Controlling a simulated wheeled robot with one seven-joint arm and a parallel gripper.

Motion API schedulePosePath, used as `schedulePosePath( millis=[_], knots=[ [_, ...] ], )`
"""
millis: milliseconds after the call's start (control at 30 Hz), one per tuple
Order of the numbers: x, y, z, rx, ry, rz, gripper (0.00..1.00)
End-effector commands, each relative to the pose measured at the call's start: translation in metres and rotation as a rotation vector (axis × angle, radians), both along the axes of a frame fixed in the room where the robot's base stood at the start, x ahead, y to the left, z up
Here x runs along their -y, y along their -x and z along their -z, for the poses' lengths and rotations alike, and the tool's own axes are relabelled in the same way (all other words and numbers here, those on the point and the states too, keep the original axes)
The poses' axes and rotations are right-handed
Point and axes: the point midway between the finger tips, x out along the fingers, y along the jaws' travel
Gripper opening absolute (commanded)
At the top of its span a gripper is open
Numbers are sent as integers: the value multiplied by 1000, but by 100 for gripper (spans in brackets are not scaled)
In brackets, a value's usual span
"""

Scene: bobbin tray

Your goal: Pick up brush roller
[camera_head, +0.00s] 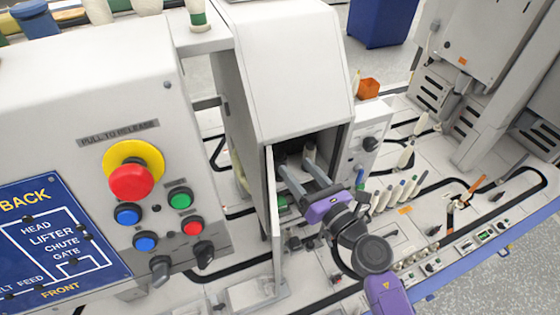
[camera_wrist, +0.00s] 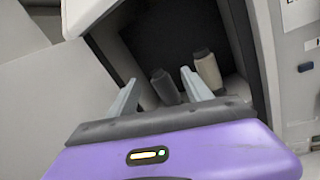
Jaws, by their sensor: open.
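My gripper (camera_head: 297,170) is open and reaches into the dark opening of a white cabinet (camera_head: 290,60). In the wrist view its two grey fingers (camera_wrist: 159,80) are spread apart, pointing into the opening. A dark grey roller-like piece (camera_wrist: 166,88) stands tilted in the picture between the fingers, beyond or near their tips; I cannot tell whether it touches either. A beige bobbin-like piece (camera_wrist: 208,72) stands just right of the right finger. I cannot tell for sure which piece is the brush roller. Their lower ends are partly hidden by the right finger and gripper.
The cabinet's open door (camera_head: 271,205) stands close left of my gripper. A control panel with a red stop button (camera_head: 131,183) is further left. Several bobbins (camera_head: 395,192) stand on the worktop to the right. An orange bin (camera_head: 368,88) sits behind. The opening's side walls leave little room.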

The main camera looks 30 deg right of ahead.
Motion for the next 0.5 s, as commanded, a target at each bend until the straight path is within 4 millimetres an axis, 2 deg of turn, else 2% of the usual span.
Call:
schedulePosePath(
  millis=[33, 167, 267, 500],
  knots=[
    [-2, 1, 12, -33, 96, -2, 58],
    [-4, 1, 18, -56, 248, -6, 58],
    [-4, -2, 18, -55, 275, -6, 58],
    [-4, -25, 18, -54, 276, -7, 58]
  ],
)
